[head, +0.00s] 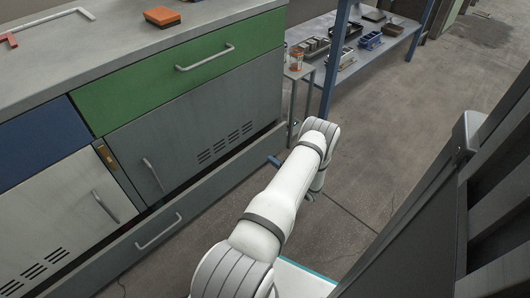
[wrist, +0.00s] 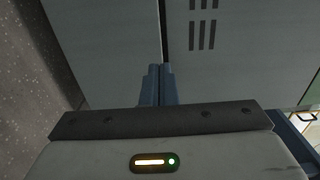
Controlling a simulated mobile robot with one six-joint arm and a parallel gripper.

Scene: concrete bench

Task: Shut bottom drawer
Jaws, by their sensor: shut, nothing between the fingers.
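The bottom drawer (head: 157,233) is a long grey front with a bar handle, low on the bench cabinet. It stands out a little, with a dark gap between its top edge and the cabinet above. My gripper (head: 274,161) is near the drawer's far right end, mostly hidden behind my white arm. In the wrist view my blue fingers (wrist: 159,72) are closed together and empty. They point along the dark seam between the plain drawer front (wrist: 105,45) and the vented door. I cannot tell whether they touch the drawer.
Above the drawer are a vented grey door (head: 190,135) and a green drawer (head: 185,68). An orange block (head: 162,16) lies on the concrete top. A blue-framed shelf (head: 345,55) with small bins stands beyond. Open floor (head: 380,140) lies to the right.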

